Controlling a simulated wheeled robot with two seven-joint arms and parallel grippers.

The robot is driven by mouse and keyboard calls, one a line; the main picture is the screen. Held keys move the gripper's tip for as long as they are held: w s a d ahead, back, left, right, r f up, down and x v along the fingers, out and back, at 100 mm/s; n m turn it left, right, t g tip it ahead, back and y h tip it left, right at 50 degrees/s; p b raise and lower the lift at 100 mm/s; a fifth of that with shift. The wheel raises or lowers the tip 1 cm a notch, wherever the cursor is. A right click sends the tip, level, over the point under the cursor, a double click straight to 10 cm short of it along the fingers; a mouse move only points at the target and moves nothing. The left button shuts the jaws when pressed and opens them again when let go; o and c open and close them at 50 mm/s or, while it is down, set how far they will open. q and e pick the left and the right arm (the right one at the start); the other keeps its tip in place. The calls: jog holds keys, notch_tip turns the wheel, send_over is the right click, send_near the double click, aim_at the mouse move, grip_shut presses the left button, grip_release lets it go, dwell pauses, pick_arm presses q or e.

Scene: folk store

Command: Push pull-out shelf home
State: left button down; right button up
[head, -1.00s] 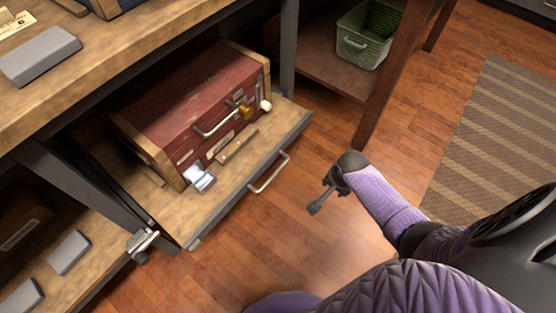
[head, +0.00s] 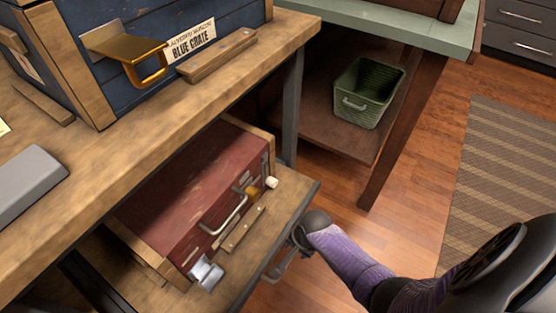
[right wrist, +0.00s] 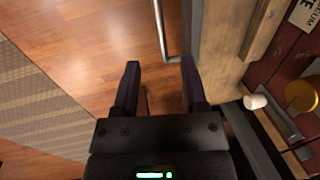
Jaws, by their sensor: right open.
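The pull-out shelf (head: 290,192) is out from under the workbench, with a red wooden crate (head: 185,187) on it. Its grey front edge also shows in the right wrist view (right wrist: 213,45). The shelf's metal bar handle (right wrist: 160,28) lies just ahead of my right gripper (right wrist: 160,68), its near end close to the gap between the fingertips. My right gripper is open and empty. In the head view, my right gripper (head: 286,259) is beside the shelf front and partly covers the handle. I cannot tell whether it touches. My left gripper is not in view.
A blue crate (head: 120,60) with a brass handle stands on the workbench top (head: 150,135) above the shelf. A green basket (head: 365,95) sits on a low shelf of a neighbouring table. A striped rug (head: 500,170) lies on the open wooden floor at right.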

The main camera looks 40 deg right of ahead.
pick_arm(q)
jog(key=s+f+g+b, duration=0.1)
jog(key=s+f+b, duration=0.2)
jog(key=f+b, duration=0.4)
pick_arm(e)
jog(key=f, duration=0.3)
jog(key=w+f+b, duration=0.1)
jog(key=f, duration=0.5)
jog(key=shift+w+a+f, duration=0.25)
jog(key=shift+a, duration=0.05)
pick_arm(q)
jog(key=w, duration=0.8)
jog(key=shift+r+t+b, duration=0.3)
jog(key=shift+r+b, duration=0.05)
pick_arm(e)
jog(key=shift+c, duration=0.2)
grip_shut()
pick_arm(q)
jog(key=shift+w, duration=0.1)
